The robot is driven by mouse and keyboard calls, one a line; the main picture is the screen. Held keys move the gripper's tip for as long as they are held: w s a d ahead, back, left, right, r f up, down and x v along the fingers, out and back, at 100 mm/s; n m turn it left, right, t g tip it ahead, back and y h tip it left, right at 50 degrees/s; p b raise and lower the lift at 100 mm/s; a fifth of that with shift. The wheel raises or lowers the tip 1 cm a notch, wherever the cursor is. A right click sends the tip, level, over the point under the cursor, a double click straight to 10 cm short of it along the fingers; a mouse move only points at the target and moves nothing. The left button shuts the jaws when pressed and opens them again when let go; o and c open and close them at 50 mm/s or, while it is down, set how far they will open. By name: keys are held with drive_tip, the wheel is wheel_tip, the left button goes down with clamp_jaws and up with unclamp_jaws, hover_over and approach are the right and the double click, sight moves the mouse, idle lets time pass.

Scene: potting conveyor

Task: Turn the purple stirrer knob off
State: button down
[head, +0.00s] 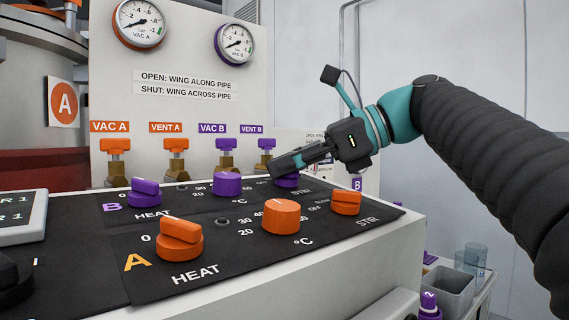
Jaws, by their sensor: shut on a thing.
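The purple stirrer knob (288,181) is at the right end of the back row B on the black panel, behind the orange STIR knob (346,202). My gripper (277,167) reaches in from the right and is shut on the purple stirrer knob. Its fingers cover the knob's top, so I cannot tell which way the knob points. Part of the label beside the knob is hidden too.
Row B also has a purple HEAT knob (145,191) and a purple temperature knob (227,185). In front are an orange HEAT knob (180,238) and an orange temperature knob (281,216). Valves, including purple VENT B (266,146), stand behind. A grey bin (447,291) is lower right.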

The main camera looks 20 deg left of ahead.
drive_tip(key=c, duration=1.2)
unclamp_jaws()
drive_tip(key=shift+d+f, duration=0.1)
drive_tip(key=shift+f, duration=0.3)
drive_tip(key=shift+w, duration=0.2)
drive_tip(key=shift+s+r, duration=0.1)
drive_tip(key=shift+r, duration=0.05)
drive_tip(key=v, duration=1.2)
